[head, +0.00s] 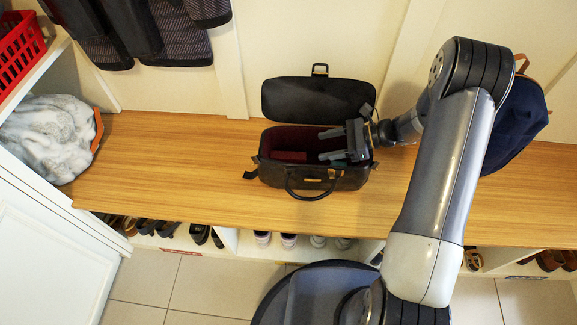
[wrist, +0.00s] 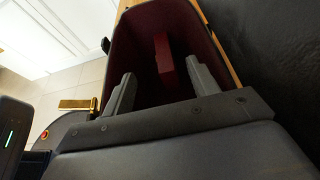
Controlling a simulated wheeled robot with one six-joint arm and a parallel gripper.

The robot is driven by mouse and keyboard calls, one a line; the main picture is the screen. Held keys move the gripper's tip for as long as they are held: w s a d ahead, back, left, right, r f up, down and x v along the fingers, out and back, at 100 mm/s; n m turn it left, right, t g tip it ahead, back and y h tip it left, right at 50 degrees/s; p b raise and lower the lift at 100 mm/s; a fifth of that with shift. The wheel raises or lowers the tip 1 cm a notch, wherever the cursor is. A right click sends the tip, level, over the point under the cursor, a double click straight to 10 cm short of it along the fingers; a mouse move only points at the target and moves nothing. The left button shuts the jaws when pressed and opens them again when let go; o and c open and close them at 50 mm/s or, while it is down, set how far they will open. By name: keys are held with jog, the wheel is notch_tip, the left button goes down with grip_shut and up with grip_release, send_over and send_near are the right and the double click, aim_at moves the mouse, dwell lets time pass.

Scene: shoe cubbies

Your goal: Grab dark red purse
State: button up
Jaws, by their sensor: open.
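The dark red purse (head: 289,156) lies inside an open black handbag (head: 268,178) on the wooden bench. In the wrist view the purse (wrist: 164,60) is a small red block inside the bag's dark red lining (wrist: 135,45), beyond my fingertips. My gripper (head: 325,144) is open and empty. It reaches over the bag from the right, with its fingers pointing left toward the purse, apart from it. In the wrist view my gripper's two fingers (wrist: 158,75) are spread at the bag's opening. The bag's lid (head: 318,100) is tipped back toward the wall.
The wooden bench (head: 180,165) is clear left of the bag. A white fluffy item (head: 48,135) lies at the far left, and a navy backpack (head: 520,120) stands at the right behind my arm. Shoes (head: 290,240) sit in cubbies below.

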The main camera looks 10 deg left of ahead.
aim_at(286, 155)
jog(key=b+x, duration=0.1)
jog(key=x, duration=0.3)
jog(key=b+x, duration=0.1)
jog(key=x, duration=0.3)
jog(key=f+b+x, duration=0.1)
jog(key=x, duration=0.3)
jog(key=shift+f, duration=0.1)
jog(key=c, duration=1.1)
